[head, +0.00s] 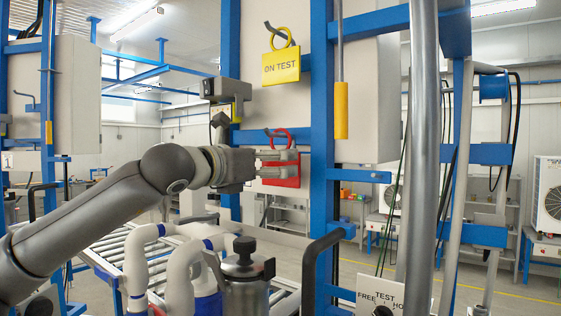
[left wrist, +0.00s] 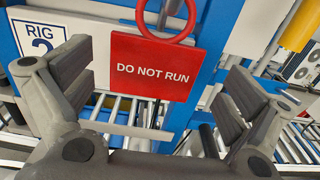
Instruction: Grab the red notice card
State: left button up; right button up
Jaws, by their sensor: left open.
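The red notice card (left wrist: 152,66) reads "DO NOT RUN" and has a red ring at its top. In the head view the red card (head: 284,181) hangs by its ring from a hook on the blue frame, partly hidden by my left gripper. My left gripper (head: 289,162) is open in front of the card. In the left wrist view its two fingers (left wrist: 152,92) stand apart on either side of the card, and no contact shows. My right gripper is not in view.
A yellow "ON TEST" card (head: 281,67) hangs above. A blue post (head: 322,130) stands just right of the card. A "RIG 2" sign (left wrist: 42,36) is at left. Below are white pipes (head: 180,265), a dark-lidded pump vessel (head: 246,270) and a roller conveyor (head: 110,250).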

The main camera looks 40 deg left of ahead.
pick_arm(q)
jog(key=w+p, duration=0.2)
jog(key=w, duration=0.1)
jog(key=w+a+p, duration=0.1)
jog(key=w+p, duration=0.1)
dwell(0.3)
jog(key=c, duration=0.8)
jog(key=shift+r, duration=0.1)
